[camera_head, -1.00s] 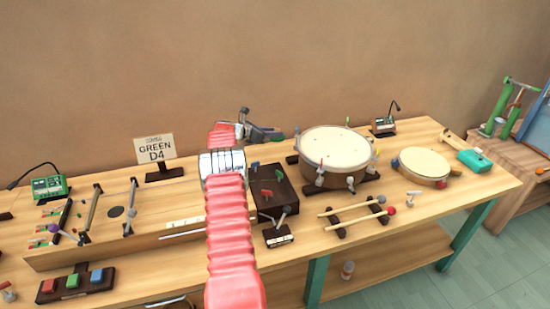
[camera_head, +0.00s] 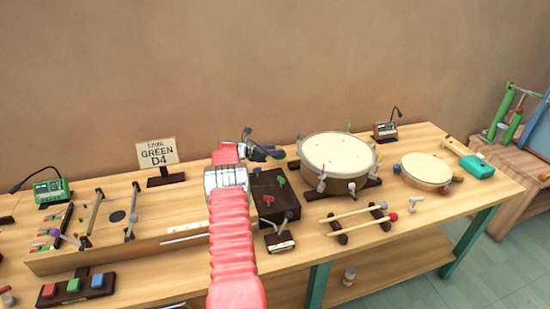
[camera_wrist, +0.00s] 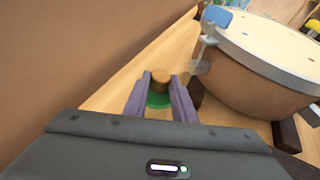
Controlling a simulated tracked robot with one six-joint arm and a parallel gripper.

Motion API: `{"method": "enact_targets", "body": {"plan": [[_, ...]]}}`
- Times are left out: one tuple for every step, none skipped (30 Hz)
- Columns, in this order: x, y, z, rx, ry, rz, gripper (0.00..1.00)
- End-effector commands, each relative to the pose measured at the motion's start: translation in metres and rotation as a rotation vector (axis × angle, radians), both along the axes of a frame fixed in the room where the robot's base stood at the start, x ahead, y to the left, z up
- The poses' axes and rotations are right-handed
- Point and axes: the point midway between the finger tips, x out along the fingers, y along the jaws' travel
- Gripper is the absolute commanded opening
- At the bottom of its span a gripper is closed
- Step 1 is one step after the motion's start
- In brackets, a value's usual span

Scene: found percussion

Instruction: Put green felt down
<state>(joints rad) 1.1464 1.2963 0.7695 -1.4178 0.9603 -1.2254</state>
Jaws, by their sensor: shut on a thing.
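My gripper (camera_wrist: 158,85) is shut on a small piece with a round brown top and a green underside, which I take for the green felt (camera_wrist: 158,101). In the head view my gripper (camera_head: 272,153) hangs above the back of the bench, left of the large drum (camera_head: 338,153). The held piece is too small to make out there. In the wrist view bench top shows below the piece; I cannot tell whether they touch. The drum (camera_wrist: 255,65) is close on the right.
A dark box (camera_head: 290,200) with green and red pieces stands in front of my gripper. A sign reading GREEN D4 (camera_head: 157,152) stands left of my arm. The long wooden instrument (camera_head: 60,259) lies at left. The wall (camera_wrist: 60,60) is close behind.

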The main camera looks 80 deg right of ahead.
Motion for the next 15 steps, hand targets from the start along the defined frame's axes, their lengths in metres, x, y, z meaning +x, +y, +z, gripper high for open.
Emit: {"method": "enact_targets", "body": {"plan": [[0.0,0.0,-0.004,0.001,0.0,0.0,0.02],[0.0,0.0,-0.007,0.001,0.0,0.0,0.02],[0.0,0.001,-0.012,0.002,0.001,0.001,0.02],[0.0,0.001,-0.016,0.003,0.0,0.001,0.02],[0.0,0.001,-0.02,0.003,0.0,0.001,0.02],[0.0,0.001,-0.025,0.002,0.001,0.001,0.02],[0.0,0.001,-0.029,0.003,0.001,0.001,0.02],[0.001,0.001,-0.032,0.002,0.002,0.001,0.02],[0.001,0.0,-0.034,0.002,0.001,0.001,0.02],[0.001,0.0,-0.035,0.0,0.0,0.001,0.02],[0.001,0.0,-0.036,0.0,0.0,0.001,0.02],[0.001,0.0,-0.036,0.0,0.0,0.001,0.02],[0.001,0.0,-0.036,0.0,0.0,0.001,0.02],[0.001,0.0,-0.036,0.0,0.0,0.001,0.02],[0.001,0.0,-0.036,0.0,0.0,0.001,0.02]]}}
